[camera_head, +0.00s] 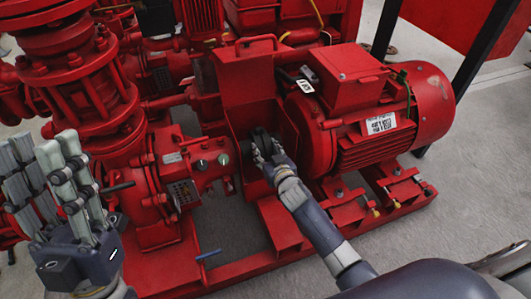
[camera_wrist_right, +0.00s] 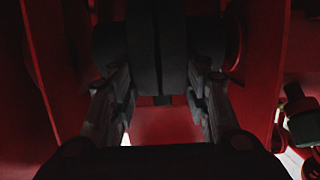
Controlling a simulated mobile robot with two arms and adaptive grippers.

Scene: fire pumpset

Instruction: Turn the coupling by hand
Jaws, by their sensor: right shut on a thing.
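The dark coupling (camera_head: 260,141) sits between the red pump and the red motor, inside an open red guard (camera_head: 247,85). In the right wrist view the coupling (camera_wrist_right: 157,50) is a dark, ribbed cylinder between my fingers. My right gripper (camera_head: 262,152) reaches into the guard opening and is shut on the coupling. In the right wrist view its two fingers (camera_wrist_right: 160,95) lie on either side of it. My left gripper (camera_head: 48,165) is raised at the left, in front of the pump piping, with its fingers spread apart and nothing between them.
The red motor (camera_head: 360,110) stands right of the guard, the pump housing (camera_head: 185,160) left of it. A red base frame (camera_head: 220,275) runs below. Grey floor (camera_head: 440,200) is clear at the right.

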